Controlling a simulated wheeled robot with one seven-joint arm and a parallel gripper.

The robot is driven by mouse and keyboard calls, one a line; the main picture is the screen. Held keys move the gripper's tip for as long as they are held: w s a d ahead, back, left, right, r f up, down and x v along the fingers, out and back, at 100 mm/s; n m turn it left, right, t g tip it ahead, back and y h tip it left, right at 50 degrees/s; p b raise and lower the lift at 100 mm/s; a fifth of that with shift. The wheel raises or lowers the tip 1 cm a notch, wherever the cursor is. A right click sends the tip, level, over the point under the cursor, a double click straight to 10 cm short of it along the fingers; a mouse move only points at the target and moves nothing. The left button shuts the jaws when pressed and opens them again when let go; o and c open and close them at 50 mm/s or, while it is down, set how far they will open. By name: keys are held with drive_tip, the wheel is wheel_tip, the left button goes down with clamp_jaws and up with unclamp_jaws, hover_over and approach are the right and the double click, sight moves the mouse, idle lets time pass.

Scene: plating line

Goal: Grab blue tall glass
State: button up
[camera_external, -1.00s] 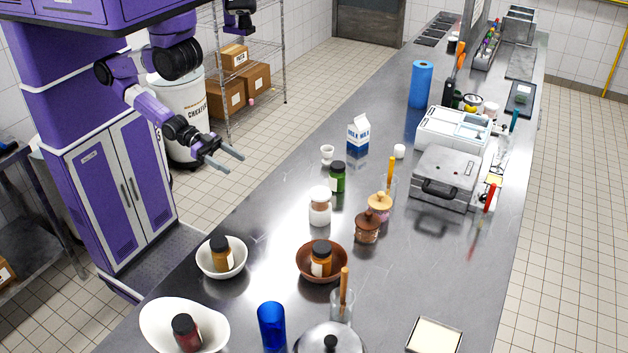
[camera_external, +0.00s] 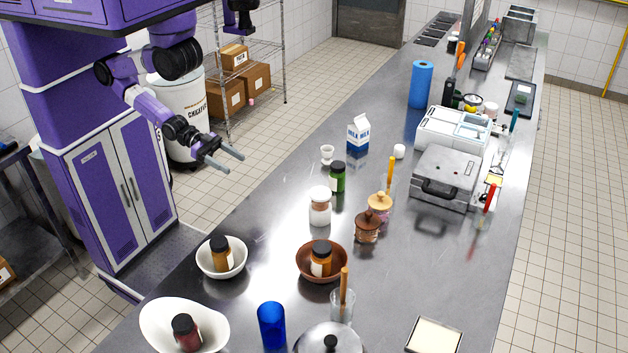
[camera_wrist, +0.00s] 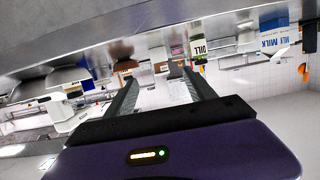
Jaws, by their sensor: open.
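The blue tall glass (camera_external: 271,325) stands upright on the steel counter near the front, between the white oval bowl and the pot with a lid. My gripper (camera_external: 228,162) is open and empty. It is held out past the counter's left edge, well back from the glass and far from touching it. In the wrist view my two fingers (camera_wrist: 160,92) are spread with nothing between them.
A white bowl (camera_external: 240,268), a brown bowl (camera_external: 341,274) and an oval bowl (camera_external: 151,318), each with a bottle, stand near the glass. A lidded pot (camera_external: 309,347) and a clear glass with a wooden handle (camera_external: 343,302) are close to its right. A milk carton (camera_external: 358,137) stands farther back.

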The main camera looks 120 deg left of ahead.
drive_tip(key=shift+o, duration=0.5)
drive_tip(key=shift+o, duration=1.3)
